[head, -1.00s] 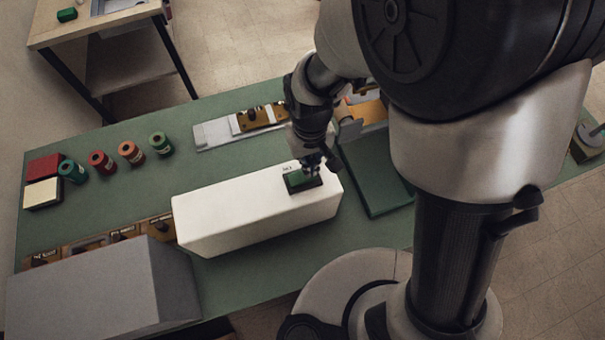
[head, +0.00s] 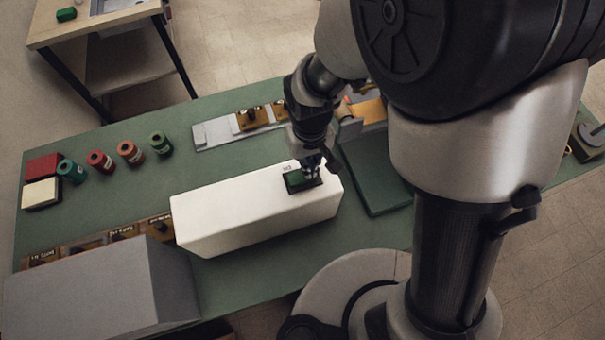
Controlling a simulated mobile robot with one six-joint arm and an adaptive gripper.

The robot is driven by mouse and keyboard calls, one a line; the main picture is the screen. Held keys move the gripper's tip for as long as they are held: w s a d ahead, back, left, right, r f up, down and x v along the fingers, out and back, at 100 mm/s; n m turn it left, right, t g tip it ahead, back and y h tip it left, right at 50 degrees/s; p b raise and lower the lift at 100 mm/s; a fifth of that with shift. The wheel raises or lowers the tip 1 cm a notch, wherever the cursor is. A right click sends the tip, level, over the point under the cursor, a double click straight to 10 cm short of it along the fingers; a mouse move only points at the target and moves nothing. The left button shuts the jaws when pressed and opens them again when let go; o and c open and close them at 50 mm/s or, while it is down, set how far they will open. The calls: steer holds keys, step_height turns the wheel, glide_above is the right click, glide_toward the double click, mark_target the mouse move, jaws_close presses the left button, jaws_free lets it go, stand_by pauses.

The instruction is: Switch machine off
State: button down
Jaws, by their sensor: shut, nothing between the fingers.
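A long white box-shaped machine (head: 235,210) lies on the green bench. A small dark switch plate with a green top (head: 297,181) sits on its upper face near the right end, with a small label behind it. My gripper (head: 312,176) is shut and empty, pointing down at the right part of the switch. The fingertips look to be at or just above the switch; I cannot tell whether they touch. The fingers hide part of the switch, so its position cannot be read.
Several spools (head: 130,152) stand at the back left beside red and cream blocks (head: 42,194). A grey box (head: 95,290) stands front left. A brass-fitted rail (head: 215,132) lies behind the machine, and a dark green panel (head: 375,185) to its right. Bare bench (head: 120,200) lies left.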

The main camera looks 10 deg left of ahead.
steer(key=shift+f+b, duration=0.9)
steer(key=shift+f, duration=0.25)
stand_by(0.4)
steer(key=shift+r, duration=0.1)
steer(key=shift+r+p, duration=2.75)
steer(key=shift+r, duration=0.75)
